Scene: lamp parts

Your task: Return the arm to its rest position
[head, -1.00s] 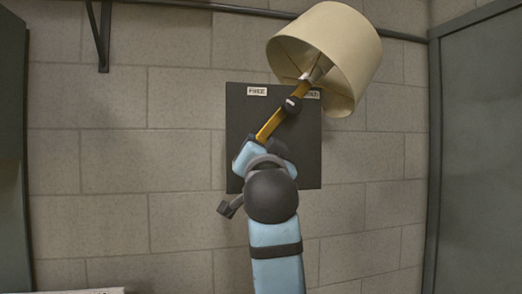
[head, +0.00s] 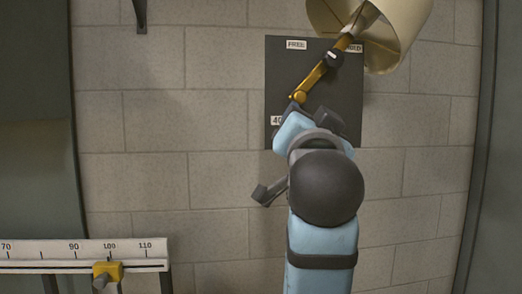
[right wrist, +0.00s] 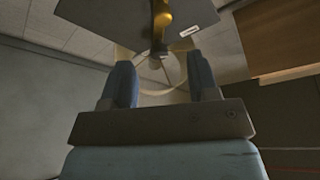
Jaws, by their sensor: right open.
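My right gripper (head: 312,118) is at the end of the light blue arm in the head view, just below the lower end of the yellow lamp arm (head: 315,80). In the right wrist view its two blue fingers (right wrist: 162,85) are apart with nothing between them. The yellow part (right wrist: 162,18) shows beyond the fingers. My left gripper is not in view.
A dark panel (head: 282,75) on the block wall carries a "FREE" label, a second label partly covered by the lamp arm and a partly hidden "40". A white scale (head: 40,250) with a yellow slider (head: 106,270) is at lower left. Dark cabinets flank both sides.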

